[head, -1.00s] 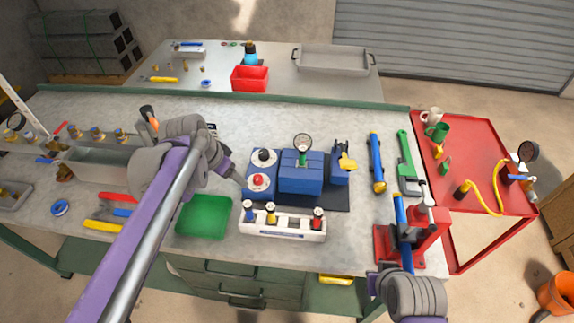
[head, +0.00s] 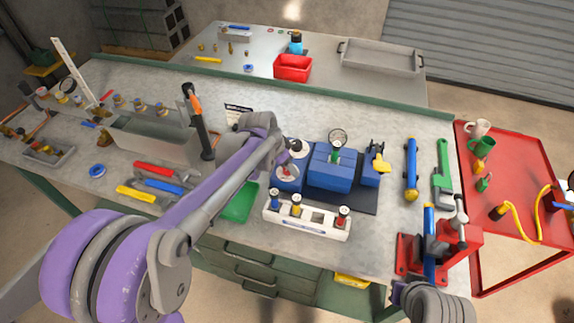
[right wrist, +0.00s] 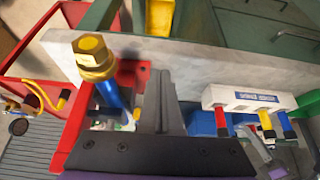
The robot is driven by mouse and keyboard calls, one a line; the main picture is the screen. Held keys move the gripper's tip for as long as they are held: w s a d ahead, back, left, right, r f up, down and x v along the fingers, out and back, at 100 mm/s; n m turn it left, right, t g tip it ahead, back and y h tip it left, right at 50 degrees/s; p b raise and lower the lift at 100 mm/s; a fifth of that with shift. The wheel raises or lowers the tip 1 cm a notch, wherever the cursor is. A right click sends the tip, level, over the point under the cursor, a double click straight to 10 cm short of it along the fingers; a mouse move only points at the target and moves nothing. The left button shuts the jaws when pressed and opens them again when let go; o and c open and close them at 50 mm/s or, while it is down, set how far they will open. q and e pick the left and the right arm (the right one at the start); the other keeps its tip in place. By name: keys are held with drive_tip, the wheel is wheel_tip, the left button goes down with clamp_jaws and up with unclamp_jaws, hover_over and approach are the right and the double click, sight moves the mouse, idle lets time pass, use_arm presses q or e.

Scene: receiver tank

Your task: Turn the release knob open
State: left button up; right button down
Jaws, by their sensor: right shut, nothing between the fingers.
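The blue tank unit (head: 332,170) sits on a dark plate on the bench, with a round gauge (head: 338,137) on top. My right gripper (right wrist: 162,105) is shut and empty in the right wrist view, near the red press (right wrist: 75,130) and a blue cylinder with a brass hex top (right wrist: 94,57).
A white rack (head: 307,218) with several coloured plugs stands in front of the tank. A green tray (head: 240,205) lies under my left arm. A yellow-handled valve (head: 380,160) and a blue tool (head: 411,170) are to the right. A red cart (head: 510,215) adjoins the bench.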

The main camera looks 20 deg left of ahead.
use_arm(q)
drive_tip(key=shift+d+f, duration=0.1)
drive_tip(key=shift+f, duration=0.05)
clamp_jaws()
